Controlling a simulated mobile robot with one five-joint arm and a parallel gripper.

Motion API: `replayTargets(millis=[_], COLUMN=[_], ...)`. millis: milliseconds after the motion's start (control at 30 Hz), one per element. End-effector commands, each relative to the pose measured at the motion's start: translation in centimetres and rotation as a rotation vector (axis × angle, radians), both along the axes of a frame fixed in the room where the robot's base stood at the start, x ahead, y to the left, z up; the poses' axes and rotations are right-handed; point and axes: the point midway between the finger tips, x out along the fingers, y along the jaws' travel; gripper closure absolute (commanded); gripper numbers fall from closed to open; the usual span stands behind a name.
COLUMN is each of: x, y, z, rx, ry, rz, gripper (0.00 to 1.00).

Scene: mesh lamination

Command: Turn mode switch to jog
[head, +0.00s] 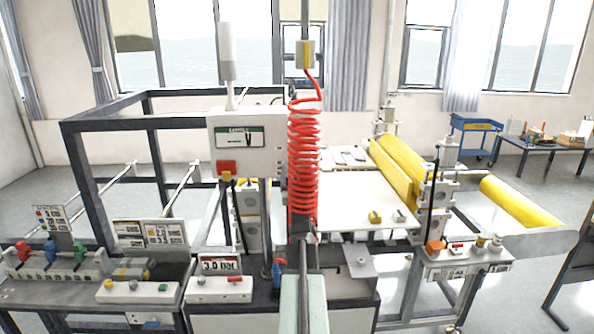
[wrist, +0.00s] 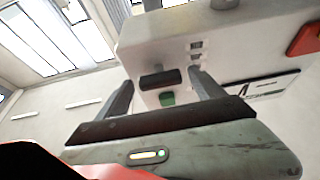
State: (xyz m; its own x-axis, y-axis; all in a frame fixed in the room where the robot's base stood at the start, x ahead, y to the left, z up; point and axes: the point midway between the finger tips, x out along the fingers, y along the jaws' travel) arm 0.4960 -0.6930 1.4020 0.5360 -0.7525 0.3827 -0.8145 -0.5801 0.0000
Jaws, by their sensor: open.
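I cannot tell for sure which part is the mode switch, and no setting can be read. In the wrist view my gripper (wrist: 161,78) is open and empty, its two grey fingers apart. Beyond them is a white box (wrist: 250,35) with a dark block-shaped part (wrist: 159,79) and a small green part (wrist: 167,99) showing between the fingers. Contact cannot be made out. In the head view a white control box (head: 265,160) carries a display (head: 240,137) and a red part (head: 227,168). My fingertips are not clear in that view.
A red coiled hose (head: 303,160) hangs just right of the control box. Consoles with knobs stand at lower left (head: 150,293), lower middle (head: 210,291) and right (head: 470,258). Yellow rollers (head: 395,170) are at the right. Open floor lies at far right.

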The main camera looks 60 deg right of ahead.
Motion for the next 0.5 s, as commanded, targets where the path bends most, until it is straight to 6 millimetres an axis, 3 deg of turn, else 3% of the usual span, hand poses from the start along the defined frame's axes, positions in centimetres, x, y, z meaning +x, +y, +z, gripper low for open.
replayTargets(millis=[167,367,500], x=[0.0,0.02,0.1], y=[0.09,0.11,0.16], z=[-0.08,-0.09,-0.08], rx=[0.0,0.0,0.003], ry=[0.0,0.0,-0.002], rz=[0.0,0.001,0.002], gripper=[0.25,0.8,0.84])
